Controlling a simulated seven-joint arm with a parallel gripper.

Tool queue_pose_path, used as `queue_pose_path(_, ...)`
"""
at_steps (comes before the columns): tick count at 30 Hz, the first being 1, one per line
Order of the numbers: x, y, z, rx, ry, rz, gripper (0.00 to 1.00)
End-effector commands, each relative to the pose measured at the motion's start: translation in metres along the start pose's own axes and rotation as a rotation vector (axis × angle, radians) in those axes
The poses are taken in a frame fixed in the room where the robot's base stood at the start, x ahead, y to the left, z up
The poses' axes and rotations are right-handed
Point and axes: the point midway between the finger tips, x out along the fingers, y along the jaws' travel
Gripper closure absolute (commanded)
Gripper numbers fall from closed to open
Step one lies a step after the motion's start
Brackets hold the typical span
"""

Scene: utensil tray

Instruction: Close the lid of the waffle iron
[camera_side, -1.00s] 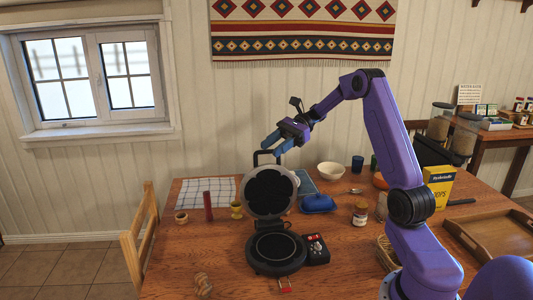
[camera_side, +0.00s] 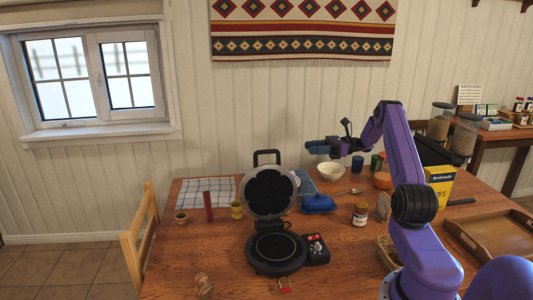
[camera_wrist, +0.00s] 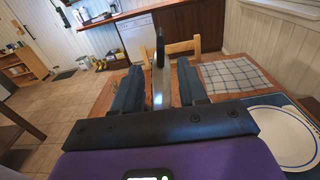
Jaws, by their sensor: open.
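The waffle iron's lid (camera_side: 268,192) stands raised, close to upright, above its black base (camera_side: 277,250) on the wooden table. A black loop handle (camera_side: 267,153) tops the lid. My gripper (camera_side: 312,147) is open and empty, to the right of the handle at about its height, with a visible gap between them. In the wrist view, the lid (camera_wrist: 160,85) appears edge-on between the two fingers of my gripper (camera_wrist: 159,68). The base is hidden in the wrist view.
A control box (camera_side: 316,249) sits right of the base. A blue butter dish (camera_side: 318,203), white bowl (camera_side: 330,171) and jar (camera_side: 360,214) stand to the right. The space above the base is clear.

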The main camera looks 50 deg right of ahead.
Motion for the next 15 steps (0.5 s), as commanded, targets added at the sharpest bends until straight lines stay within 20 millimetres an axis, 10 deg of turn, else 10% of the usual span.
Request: queue_pose_path(15, 0.063, 0.001, -0.004, -0.002, 0.001, 0.005, 0.58)
